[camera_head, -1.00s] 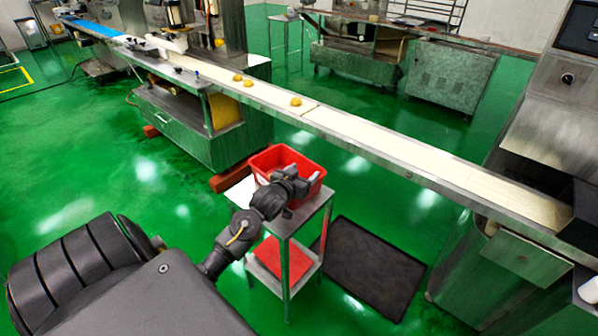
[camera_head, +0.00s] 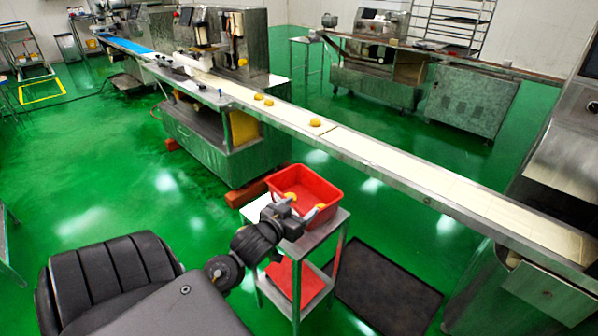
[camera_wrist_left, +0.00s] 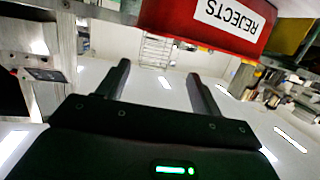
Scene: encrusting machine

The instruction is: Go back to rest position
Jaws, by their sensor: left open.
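My left gripper (camera_head: 302,210) is open, with nothing seen between its fingers. It is at the near side of the red REJECTS bin (camera_head: 297,174) in the head view, overlapping its front edge. In the left wrist view the two fingers (camera_wrist_left: 158,75) stand apart, and the bin (camera_wrist_left: 175,22) with its white label is above them, clear of the fingertips. A yellow dough piece (camera_head: 291,196) shows inside the bin; the gripper partly hides the bin's near part. My right gripper is not seen.
The bin stands on a small metal cart (camera_head: 334,224) with a red lower tray (camera_head: 312,284). The conveyor (camera_head: 400,163) runs behind it and carries several yellow dough pieces (camera_head: 315,122). A dark mat (camera_head: 385,290) lies right of the cart. Green floor at left is open.

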